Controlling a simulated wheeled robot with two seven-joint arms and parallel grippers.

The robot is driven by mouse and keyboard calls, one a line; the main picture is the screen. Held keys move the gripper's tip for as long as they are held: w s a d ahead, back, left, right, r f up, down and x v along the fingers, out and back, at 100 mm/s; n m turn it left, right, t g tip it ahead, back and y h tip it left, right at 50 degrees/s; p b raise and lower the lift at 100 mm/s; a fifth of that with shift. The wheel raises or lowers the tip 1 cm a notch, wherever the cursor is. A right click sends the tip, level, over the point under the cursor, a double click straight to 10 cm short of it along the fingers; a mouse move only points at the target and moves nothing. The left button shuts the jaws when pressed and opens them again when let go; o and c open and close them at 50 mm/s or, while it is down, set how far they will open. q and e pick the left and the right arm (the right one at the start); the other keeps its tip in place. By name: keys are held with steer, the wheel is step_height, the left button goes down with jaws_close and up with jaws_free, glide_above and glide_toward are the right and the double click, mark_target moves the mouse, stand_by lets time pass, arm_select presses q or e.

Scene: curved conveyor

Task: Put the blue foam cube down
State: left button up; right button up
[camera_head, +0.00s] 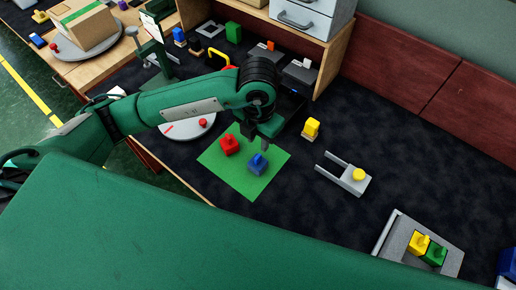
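The blue foam cube (257,164) sits on the green square mat (250,188), near its right side. It has a small knob on top. A red cube (229,145) with a similar knob sits on the same mat, to the left. My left gripper (261,137) points down just above and behind the blue cube. Its two fingers look apart, with nothing visible between them, and the blue cube shows clear below the fingertips. My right gripper is not in view.
A white round plate (188,127) lies left of the mat, partly under my arm. A yellow block (311,127), a grey fork-shaped holder (345,177) and a grey tray (390,236) with yellow and green blocks stand to the right. Dark surface between them is clear.

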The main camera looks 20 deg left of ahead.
arm_select(q)
step_height(320, 180, up, 4)
steer(key=shift+r, duration=0.2)
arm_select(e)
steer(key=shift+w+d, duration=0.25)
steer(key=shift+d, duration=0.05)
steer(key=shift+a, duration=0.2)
